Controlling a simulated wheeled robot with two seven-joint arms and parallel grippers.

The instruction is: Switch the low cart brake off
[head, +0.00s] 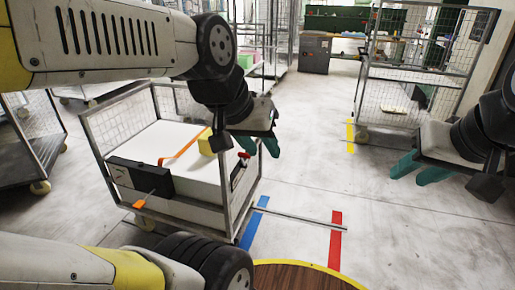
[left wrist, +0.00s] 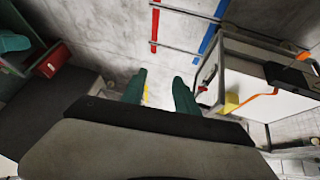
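The low cart (head: 183,217) is a grey wire-sided frame holding a large white block, left of centre in the head view. A black box (head: 141,177) with a thin rod and orange tip (head: 139,204) is on its near side. An orange bar (head: 183,147), a yellow block (head: 206,143) and a red-topped handle (head: 241,165) also show; I cannot tell which is the brake. The cart (left wrist: 228,61) is at right in the left wrist view. My left gripper (head: 258,146) is open and empty near the cart's right end; its fingers (left wrist: 160,88) are apart. My right gripper (head: 420,172) is open and empty.
Blue (head: 254,222) and red (head: 335,240) floor stripes lie right of the cart, with a metal bar (head: 298,219) across them. A round wooden top (head: 300,277) is at the bottom. A mesh cage cart (head: 413,95) stands back right. The middle floor is clear.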

